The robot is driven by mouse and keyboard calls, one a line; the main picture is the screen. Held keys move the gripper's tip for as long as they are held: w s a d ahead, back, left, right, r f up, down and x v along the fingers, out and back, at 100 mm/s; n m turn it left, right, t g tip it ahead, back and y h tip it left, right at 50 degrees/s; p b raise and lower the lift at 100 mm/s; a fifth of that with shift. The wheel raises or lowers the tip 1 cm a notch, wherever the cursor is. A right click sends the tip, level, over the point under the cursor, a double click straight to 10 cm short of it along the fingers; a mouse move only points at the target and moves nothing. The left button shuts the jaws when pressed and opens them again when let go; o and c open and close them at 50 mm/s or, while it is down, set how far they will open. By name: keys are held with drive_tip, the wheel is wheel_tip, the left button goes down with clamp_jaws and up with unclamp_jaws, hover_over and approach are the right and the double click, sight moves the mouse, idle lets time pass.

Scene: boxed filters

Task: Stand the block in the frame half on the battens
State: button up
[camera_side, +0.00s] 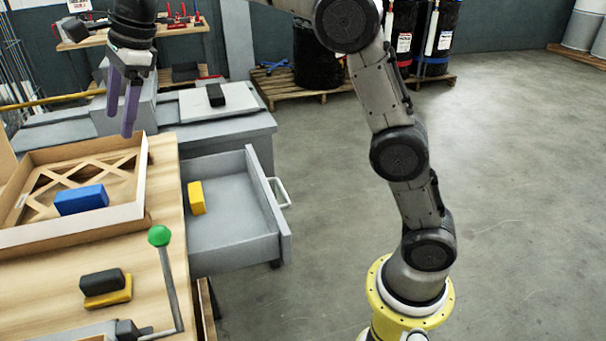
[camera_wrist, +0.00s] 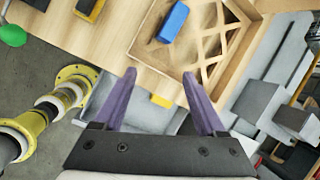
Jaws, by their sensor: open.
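The frame (camera_side: 145,185) is a shallow open wooden box on the bench. One half has crossed diagonal battens (camera_side: 115,165); the other half looks plain. A blue block (camera_side: 82,200) lies on its broad side in the frame, in the plain half beside the battens. The wrist view also shows the blue block (camera_wrist: 173,22), with the battens (camera_wrist: 215,42) to its right. My gripper (camera_side: 121,125) is open and empty, above the frame's far right corner in the side view. In the wrist view its fingertips (camera_wrist: 159,75) are apart with nothing between them.
An open grey drawer (camera_side: 235,233) holds a yellow block (camera_side: 196,198). A black block (camera_side: 102,282) rests on a yellow one (camera_side: 110,299) near a green-knobbed lever (camera_side: 159,236). Another black block (camera_side: 215,95) sits on a white panel behind. Bare bench surrounds the frame's near side.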

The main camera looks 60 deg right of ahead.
drive_tip(key=s+d+r+n, duration=0.1)
drive_tip(key=s+d+n, duration=0.2)
drive_tip(key=s, duration=0.3)
drive_tip(key=s+d+r+n, duration=0.1)
drive_tip(key=s+d+n, duration=0.1)
drive_tip(key=s+n, duration=0.25)
drive_tip(key=s+d+f+n+h, duration=0.1)
drive_tip(key=s+f+n, duration=0.3)
drive_tip(key=s, duration=0.4)
drive_tip(key=s+d+f+n+t, duration=0.1)
drive_tip(key=s+d+f+n, duration=0.2)
drive_tip(key=s, duration=0.5)
drive_tip(key=s+d+f+n+h, duration=0.1)
drive_tip(key=s+d+f+n, duration=0.2)
drive_tip(key=s+f+n, duration=0.3)
drive_tip(key=s+n, duration=0.1)
drive_tip(key=s, duration=0.1)
drive_tip(key=shift+s+t+h, duration=0.3)
drive_tip(key=shift+s+t, duration=0.05)
drive_tip(key=shift+t, duration=0.05)
